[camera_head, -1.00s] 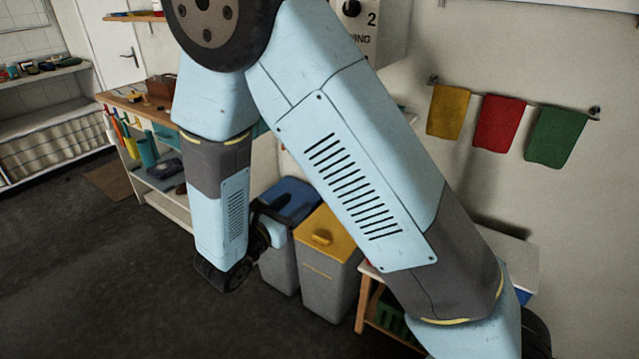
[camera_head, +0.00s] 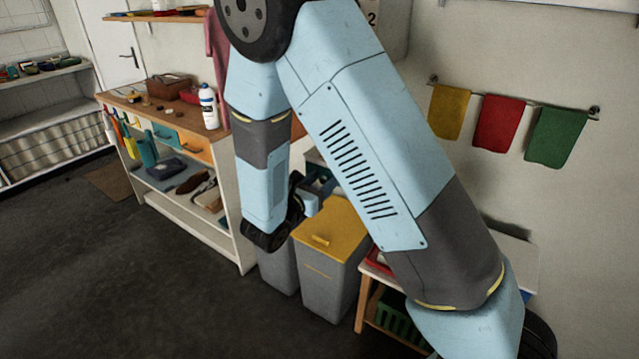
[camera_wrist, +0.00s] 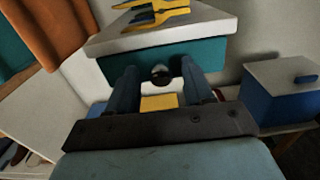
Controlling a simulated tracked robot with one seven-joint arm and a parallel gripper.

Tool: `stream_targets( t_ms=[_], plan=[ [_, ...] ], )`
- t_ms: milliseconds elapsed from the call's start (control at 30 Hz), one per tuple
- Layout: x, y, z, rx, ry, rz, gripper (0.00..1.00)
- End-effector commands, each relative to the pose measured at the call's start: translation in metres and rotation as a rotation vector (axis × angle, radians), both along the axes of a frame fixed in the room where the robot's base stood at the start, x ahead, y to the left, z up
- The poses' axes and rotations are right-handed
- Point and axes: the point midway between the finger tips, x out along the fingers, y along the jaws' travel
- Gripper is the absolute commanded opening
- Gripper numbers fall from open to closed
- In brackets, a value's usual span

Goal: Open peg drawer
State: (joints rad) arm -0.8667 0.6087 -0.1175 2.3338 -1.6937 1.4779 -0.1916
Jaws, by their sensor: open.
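In the wrist view, a teal drawer front (camera_wrist: 150,56) with a round dark knob (camera_wrist: 161,73) sits under a pale top. Yellow and blue pegs (camera_wrist: 158,16) show on that top. The drawer looks shut. My gripper (camera_wrist: 160,88) is open, with one finger on each side of the knob. The knob shows between the fingers; I cannot tell whether they touch it.
A yellow-lidded bin (camera_head: 328,232) stands below my arm, beside a low wooden stand (camera_head: 362,300). A workbench (camera_head: 190,215) with a white bottle (camera_head: 208,105) is to the left. Blue box (camera_wrist: 280,92) at right. Orange cloth (camera_wrist: 45,30) hangs at left.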

Motion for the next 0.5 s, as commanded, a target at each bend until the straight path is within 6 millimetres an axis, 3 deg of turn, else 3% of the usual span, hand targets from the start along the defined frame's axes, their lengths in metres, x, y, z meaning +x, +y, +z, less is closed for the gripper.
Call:
stream_targets(
  t_ms=[133, 500],
  plan=[
    [-0.0002, 0.0002, -0.0001, 0.000, 0.000, 0.000, 0.50],
    [-0.0004, 0.0006, 0.0000, 0.000, 0.000, 0.000, 0.15]
  ],
)
